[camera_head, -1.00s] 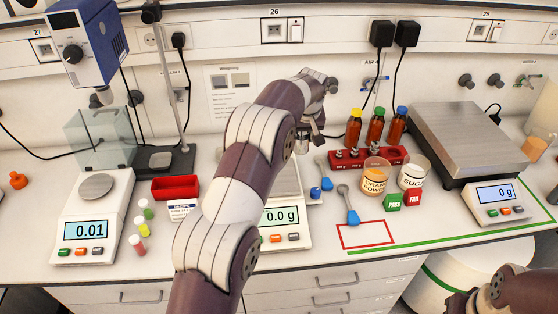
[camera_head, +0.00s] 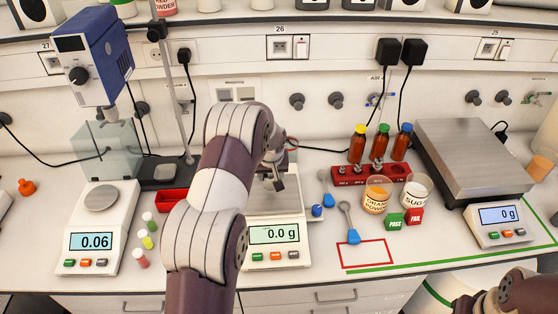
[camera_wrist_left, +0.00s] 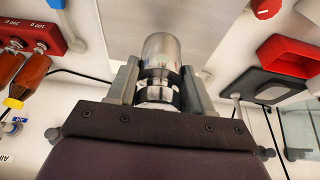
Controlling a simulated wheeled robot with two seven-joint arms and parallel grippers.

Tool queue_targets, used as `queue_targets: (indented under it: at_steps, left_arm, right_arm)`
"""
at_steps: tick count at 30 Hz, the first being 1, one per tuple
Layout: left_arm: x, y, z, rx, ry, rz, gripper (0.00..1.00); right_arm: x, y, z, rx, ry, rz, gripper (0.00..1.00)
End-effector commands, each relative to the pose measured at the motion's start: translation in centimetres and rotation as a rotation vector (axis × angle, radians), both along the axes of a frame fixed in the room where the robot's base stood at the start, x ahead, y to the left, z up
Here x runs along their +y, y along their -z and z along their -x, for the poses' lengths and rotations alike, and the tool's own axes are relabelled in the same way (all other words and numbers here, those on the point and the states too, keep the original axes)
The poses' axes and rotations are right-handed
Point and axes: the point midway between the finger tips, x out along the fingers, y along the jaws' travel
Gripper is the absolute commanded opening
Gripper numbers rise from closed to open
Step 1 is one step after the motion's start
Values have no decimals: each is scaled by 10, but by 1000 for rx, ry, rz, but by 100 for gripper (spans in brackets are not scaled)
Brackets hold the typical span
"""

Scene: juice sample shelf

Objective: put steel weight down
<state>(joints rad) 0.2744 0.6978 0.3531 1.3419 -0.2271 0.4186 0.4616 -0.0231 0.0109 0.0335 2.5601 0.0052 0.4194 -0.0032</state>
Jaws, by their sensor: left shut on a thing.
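My left gripper (camera_head: 277,182) is over the steel pan (camera_head: 276,205) of the middle balance, which reads 0.0 g. In the left wrist view, its two grey fingers (camera_wrist_left: 160,88) are shut on a shiny steel weight (camera_wrist_left: 162,52). The weight's round end points away from the wrist, with the pan behind it. In the head view my arm and gripper hide most of the weight. Only part of my right arm shows at the lower right; its gripper is out of view.
A red weight block (camera_head: 345,176) stands right of the balance, in front of brown bottles (camera_head: 378,146). A blue-handled spoon (camera_head: 352,237) and a blue-capped item (camera_head: 316,210) lie nearby. A red tray (camera_head: 171,201) and small vials (camera_head: 148,241) are on the left.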

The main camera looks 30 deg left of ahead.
Motion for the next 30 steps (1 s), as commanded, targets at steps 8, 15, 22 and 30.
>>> queue_targets:
  at_steps: [8, 15, 22, 30]
  left_arm:
    - [0, 24, -2, -5, 0, -1, 9]
    - [0, 27, -2, -4, -1, -1, 9]
    - [-1, 28, 0, 2, -1, 1, 76]
    - [-2, 20, 2, -1, -1, 0, 76]
  right_arm:
    - [0, -14, 0, 0, 0, 0, 43]
    - [0, -10, 0, 0, 0, 0, 43]
    - [0, -11, 0, 0, 0, 0, 43]
    - [0, -9, 0, -1, 0, 0, 43]
